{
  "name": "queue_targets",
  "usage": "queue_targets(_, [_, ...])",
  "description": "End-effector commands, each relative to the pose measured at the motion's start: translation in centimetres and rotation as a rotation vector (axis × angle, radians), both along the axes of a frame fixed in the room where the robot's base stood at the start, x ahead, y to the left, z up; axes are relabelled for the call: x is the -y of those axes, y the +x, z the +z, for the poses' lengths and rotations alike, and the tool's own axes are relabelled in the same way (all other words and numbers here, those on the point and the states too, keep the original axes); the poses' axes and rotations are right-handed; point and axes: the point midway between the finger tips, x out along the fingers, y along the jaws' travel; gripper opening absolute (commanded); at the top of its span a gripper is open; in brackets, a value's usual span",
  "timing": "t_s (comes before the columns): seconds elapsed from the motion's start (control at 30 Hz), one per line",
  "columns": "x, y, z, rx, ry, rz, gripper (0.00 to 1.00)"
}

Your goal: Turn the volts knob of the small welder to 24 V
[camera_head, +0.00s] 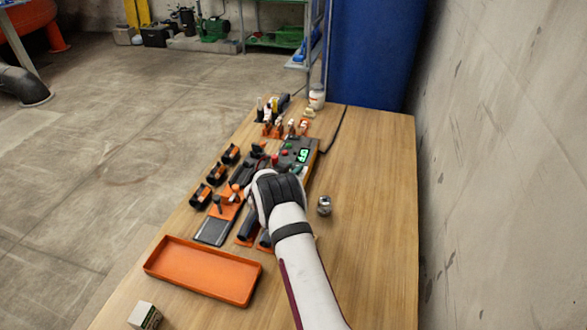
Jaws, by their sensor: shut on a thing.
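The small welder (301,153) is a dark box with a green lit display, at the middle of the wooden bench. The display digits are too small to read surely. Red and green spots show on its top face beside the display. My gripper (278,188), black at the end of my white arm, is at the welder's near end and covers part of it. The gripper is shut on the volts knob, as far as its place shows. Its fingertips and the knob are hidden behind the black wrist, so the knob's setting cannot be seen.
An orange tray (203,270) lies at the near left, with a small box (145,315) below it. Black and orange clamps (216,174) line the left edge. A metal fitting (324,206) stands right of my gripper. The bench's right side is clear up to the wall.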

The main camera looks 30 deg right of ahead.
Motion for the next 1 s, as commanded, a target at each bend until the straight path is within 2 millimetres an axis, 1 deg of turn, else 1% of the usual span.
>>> queue_targets(0.03, [-0.1,0.2,0.4,0.006,-0.006,0.002,0.0])
queue_targets(0.33, [-0.1,0.2,0.4,0.005,-0.005,0.001,0.0])
queue_targets(0.37, [-0.1,0.2,0.4,0.005,-0.005,0.001,0.36])
queue_targets(0.4, [-0.1,0.2,0.3,0.005,-0.004,0.001,0.43])
queue_targets(0.5, [0.0,0.1,0.2,0.003,-0.003,0.0,0.6])
queue_targets(0.83, [-0.3,-0.1,0.2,0.001,0.0,0.0,0.6])
queue_targets(0.93, [-1.2,-0.9,0.7,0.0,-0.001,0.0,0.6])
queue_targets(1.0, [-2.4,-1.7,1.3,-0.001,-0.002,0.002,0.6])
